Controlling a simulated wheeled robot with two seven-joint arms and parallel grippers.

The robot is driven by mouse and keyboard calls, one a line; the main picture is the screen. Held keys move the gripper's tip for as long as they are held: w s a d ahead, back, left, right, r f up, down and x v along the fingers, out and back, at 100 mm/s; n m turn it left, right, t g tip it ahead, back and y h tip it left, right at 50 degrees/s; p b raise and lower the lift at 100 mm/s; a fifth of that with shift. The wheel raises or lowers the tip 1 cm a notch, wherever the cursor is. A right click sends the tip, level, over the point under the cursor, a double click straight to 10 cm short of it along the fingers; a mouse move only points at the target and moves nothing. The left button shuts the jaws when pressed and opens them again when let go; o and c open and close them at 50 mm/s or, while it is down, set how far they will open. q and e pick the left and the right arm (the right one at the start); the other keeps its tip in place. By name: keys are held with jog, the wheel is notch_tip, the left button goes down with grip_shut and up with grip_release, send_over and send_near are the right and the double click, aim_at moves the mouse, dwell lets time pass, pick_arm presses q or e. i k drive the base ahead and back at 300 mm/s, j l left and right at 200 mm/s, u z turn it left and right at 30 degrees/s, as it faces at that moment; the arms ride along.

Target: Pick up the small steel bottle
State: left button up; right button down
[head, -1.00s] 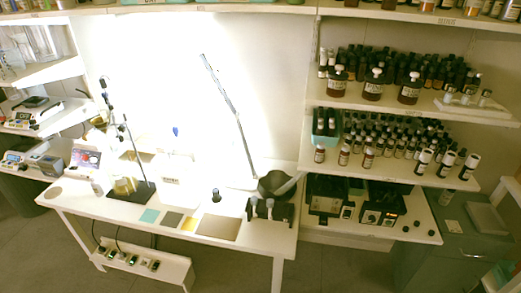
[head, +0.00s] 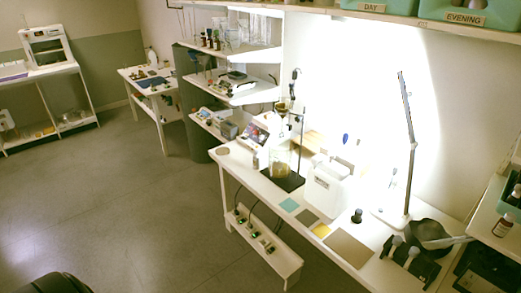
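I cannot pick out the small steel bottle for certain at this size. A small pale grey bottle (head: 255,161) stands at the left part of the white workbench (head: 237,170), beside the stand with a glass vessel. A small dark bottle (head: 357,216) stands near the bench's middle right. Two pale-topped items (head: 412,256) stand in a dark holder at the right end. Neither gripper shows in the head view.
A lamp on a thin arm (head: 411,150) and a dark bowl (head: 428,233) stand on the bench's right. A side table (head: 150,78) and a rack (head: 60,72) stand farther back left. The grey floor (head: 130,200) at left is open.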

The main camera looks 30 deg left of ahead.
aim_at(256, 157)
jog(key=u, duration=1.05)
jog(key=i+j+z, duration=0.1)
jog(key=z, duration=0.25)
jog(key=j+z, duration=0.15)
jog(key=z, duration=0.25)
jog(key=i+j+z, duration=0.15)
jog(key=z, duration=0.2)
jog(key=i+j+z, duration=0.2)
jog(key=j, duration=0.75)
jog(key=j+z, duration=0.2)
jog(key=j, duration=0.7)
